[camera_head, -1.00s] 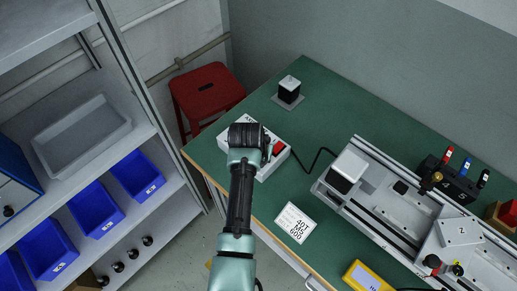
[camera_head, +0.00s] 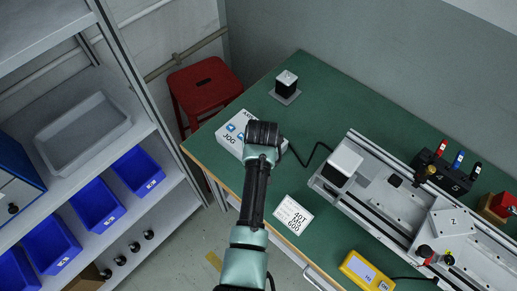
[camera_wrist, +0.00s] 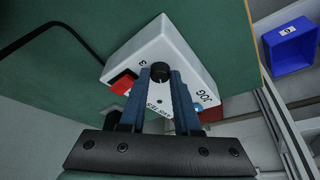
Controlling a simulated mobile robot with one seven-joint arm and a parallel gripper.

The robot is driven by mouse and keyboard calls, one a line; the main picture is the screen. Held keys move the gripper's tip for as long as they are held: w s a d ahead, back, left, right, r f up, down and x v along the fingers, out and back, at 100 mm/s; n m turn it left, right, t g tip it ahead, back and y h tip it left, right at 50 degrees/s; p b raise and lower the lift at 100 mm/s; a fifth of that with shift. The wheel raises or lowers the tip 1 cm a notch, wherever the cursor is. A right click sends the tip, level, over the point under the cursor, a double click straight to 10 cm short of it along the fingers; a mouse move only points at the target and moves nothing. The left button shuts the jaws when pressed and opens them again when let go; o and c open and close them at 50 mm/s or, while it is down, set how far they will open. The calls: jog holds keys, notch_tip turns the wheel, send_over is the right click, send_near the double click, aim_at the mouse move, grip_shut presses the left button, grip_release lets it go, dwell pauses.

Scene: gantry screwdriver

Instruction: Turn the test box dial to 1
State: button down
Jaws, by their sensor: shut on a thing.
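The test box (camera_wrist: 180,50) is a white box with a black dial (camera_wrist: 160,72), a red switch (camera_wrist: 123,83) and JOG lettering. In the wrist view, my gripper (camera_wrist: 161,75) has its two blue fingers on either side of the dial, shut on it. A 3 shows on the box beside the dial. The dial's pointer mark cannot be made out. In the head view the test box (camera_head: 231,138) sits at the left end of the green table, and my wrist hides the dial and red switch.
The green table (camera_head: 330,225) also holds a black-and-white block on a plate (camera_head: 286,86), a label card (camera_head: 293,215), a yellow meter (camera_head: 367,271) and a gantry rail (camera_head: 370,210). A red stool (camera_head: 205,85) stands behind the table; a shelf with blue bins (camera_head: 97,206) is left.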

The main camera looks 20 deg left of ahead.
jog(key=c, duration=0.6)
grip_release()
jog(key=shift+c, duration=0.2)
jog(key=p+v, duration=0.1)
jog(key=v, duration=1.2)
jog(key=shift+w+r, duration=0.1)
